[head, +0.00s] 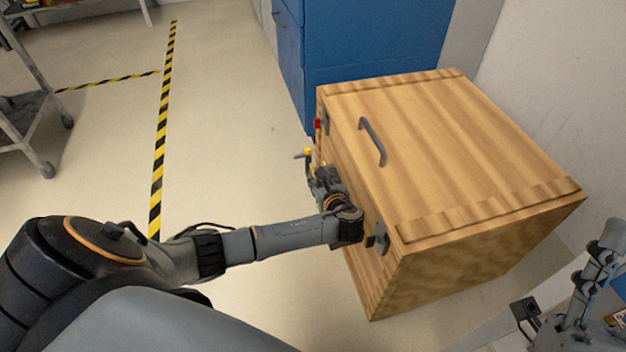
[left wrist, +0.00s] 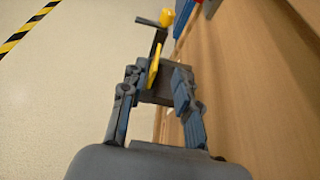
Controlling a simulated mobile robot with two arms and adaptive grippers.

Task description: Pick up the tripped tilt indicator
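My left gripper (left wrist: 157,78) is beside the left side of the wooden crate (head: 440,110), its fingers apart. In the left wrist view a dark grey block with a yellow strip (left wrist: 153,66) shows at the fingertips; whether the fingers touch it is unclear. A dark lever with a yellow knob (left wrist: 167,17) rises just beyond it, and the knob also shows in the head view (head: 309,152). A small red piece (head: 318,124) is farther along that side, near the corner. I cannot tell which of these is the tripped tilt indicator. My right gripper (head: 595,275) is at the lower right, partly cut off.
The crate has a grey handle (head: 373,142) on its top and a metal fitting (head: 380,236) by its near left edge. A blue cabinet (head: 370,45) stands behind it. A grey rack (head: 30,125) stands at far left. The floor between is clear, with striped tape (head: 160,140).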

